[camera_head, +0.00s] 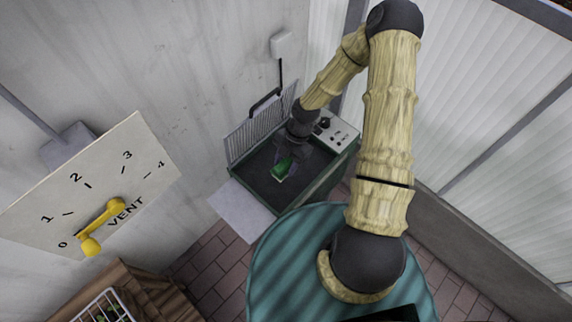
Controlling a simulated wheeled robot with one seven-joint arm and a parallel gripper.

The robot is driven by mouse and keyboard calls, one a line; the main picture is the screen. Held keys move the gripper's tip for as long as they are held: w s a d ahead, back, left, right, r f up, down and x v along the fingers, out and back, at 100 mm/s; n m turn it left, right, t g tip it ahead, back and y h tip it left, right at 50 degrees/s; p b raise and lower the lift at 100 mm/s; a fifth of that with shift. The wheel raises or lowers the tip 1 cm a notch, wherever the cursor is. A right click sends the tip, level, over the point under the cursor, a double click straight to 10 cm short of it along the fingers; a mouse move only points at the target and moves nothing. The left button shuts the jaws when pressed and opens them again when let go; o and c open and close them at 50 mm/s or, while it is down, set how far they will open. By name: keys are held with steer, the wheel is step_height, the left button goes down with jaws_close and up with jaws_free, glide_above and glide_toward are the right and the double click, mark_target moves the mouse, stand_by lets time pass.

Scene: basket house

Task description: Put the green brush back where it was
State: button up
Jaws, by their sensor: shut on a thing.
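The green brush (281,170) is a small green block with a pale lower edge. It is held at the end of my arm, inside or just above a dark open bin (277,202) against the back wall. My gripper (284,164) is shut on the brush. Its fingers are small and dark here, and partly hidden by the wrist. I cannot tell whether the brush touches the bin's floor.
A panel with black knobs (337,131) sits at the bin's right end, and a wire rack (254,122) stands behind it. A vent dial with a yellow handle (103,222) is at left. A wooden crate (124,284) holds a white basket (101,311) at lower left.

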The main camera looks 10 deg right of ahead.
steer(key=shift+w+a+m+t, duration=0.3)
steer(key=shift+a+m+t, duration=0.1)
steer(key=shift+m, duration=0.6)
steer(key=w+d+m+t+h, duration=0.2)
steer(key=w+d+m+t, duration=0.1)
steer(key=m, duration=0.8)
steer(key=w+d+m+t+h, duration=0.1)
steer(key=w+d+m+t, duration=0.2)
steer(key=m, duration=0.9)
steer(key=shift+w+d+r+h, duration=0.4)
steer(key=shift+w+d, duration=0.3)
